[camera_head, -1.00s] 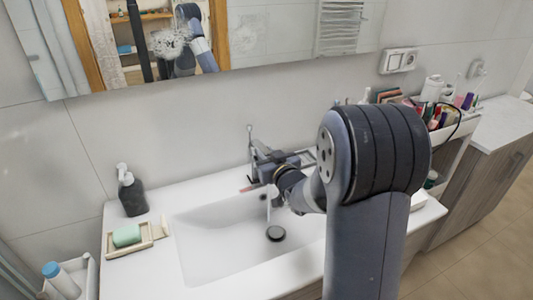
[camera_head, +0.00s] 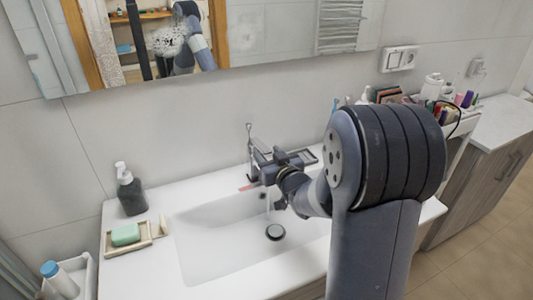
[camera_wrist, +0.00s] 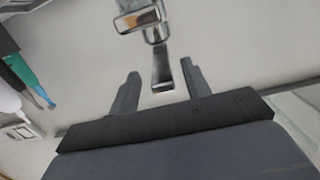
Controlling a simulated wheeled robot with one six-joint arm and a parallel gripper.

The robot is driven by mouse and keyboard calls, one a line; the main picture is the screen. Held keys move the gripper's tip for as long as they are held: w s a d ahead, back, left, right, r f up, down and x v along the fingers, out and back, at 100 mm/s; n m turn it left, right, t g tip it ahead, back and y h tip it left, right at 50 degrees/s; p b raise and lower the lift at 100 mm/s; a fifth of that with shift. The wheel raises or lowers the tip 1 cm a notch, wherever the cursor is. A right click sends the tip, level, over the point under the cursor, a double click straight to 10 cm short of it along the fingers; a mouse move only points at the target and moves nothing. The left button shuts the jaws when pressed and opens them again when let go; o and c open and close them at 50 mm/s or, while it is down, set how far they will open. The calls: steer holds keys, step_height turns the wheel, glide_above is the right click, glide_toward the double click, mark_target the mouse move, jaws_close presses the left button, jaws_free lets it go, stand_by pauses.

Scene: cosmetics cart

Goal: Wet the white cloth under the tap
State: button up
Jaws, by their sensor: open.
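The tap (camera_head: 254,150) stands at the back of the white sink (camera_head: 205,262). My gripper (camera_head: 262,168) is at the tap, seen partly behind my arm. In the wrist view the open fingers of my gripper (camera_wrist: 159,68) stand on either side of the chrome tap (camera_wrist: 161,72), with a gap on both sides. A thin pale vertical streak, perhaps running water, shows below the tap above the drain. I cannot make out the white cloth in any view.
A dark soap bottle (camera_head: 130,190) and a soap dish (camera_head: 128,247) with green soap (camera_head: 125,234) stand left of the sink. A white bottle (camera_head: 60,280) is at the lower left. A cart with cosmetics (camera_head: 462,122) stands to the right.

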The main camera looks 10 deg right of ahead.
steer(key=b+v, duration=0.1)
steer(key=v, duration=0.7)
steer(key=shift+s, duration=0.45)
steer(key=shift+w+d, duration=0.1)
steer(key=shift+w, duration=0.05)
steer(key=p+x, duration=0.1)
steer(key=x, duration=0.9)
steer(key=shift+w+p, duration=0.3)
steer(key=shift+p, duration=0.05)
steer(key=shift+s+f, duration=0.1)
steer(key=shift+f, duration=0.05)
